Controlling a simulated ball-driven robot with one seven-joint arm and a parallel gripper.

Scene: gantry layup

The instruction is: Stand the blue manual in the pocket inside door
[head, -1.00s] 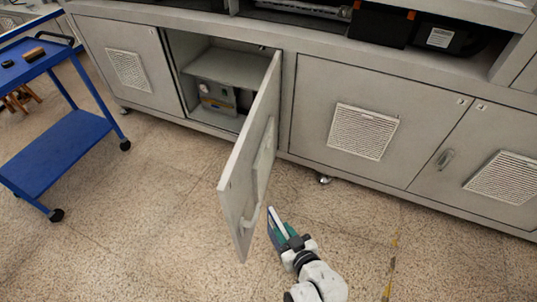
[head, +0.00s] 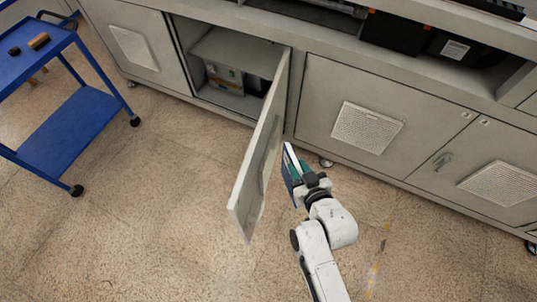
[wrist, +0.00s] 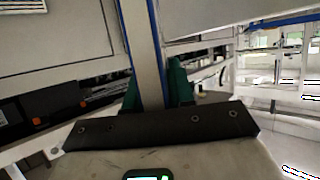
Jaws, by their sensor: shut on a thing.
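The blue manual (head: 291,172) is held upright and slightly tilted in my gripper (head: 305,183), with its pale page edge up. In the wrist view the manual (wrist: 145,45) stands edge-on between the two green-padded fingers, which are shut on it. The open grey cabinet door (head: 262,145) stands out from the cabinet just left of the manual, with a small apparent gap.
The open cabinet bay (head: 235,72) holds a grey box (head: 222,78) on its floor. Closed doors with grilles (head: 367,127) lie to the right. A blue cart (head: 62,145) stands at the left. The floor (head: 150,235) between cart and door is clear.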

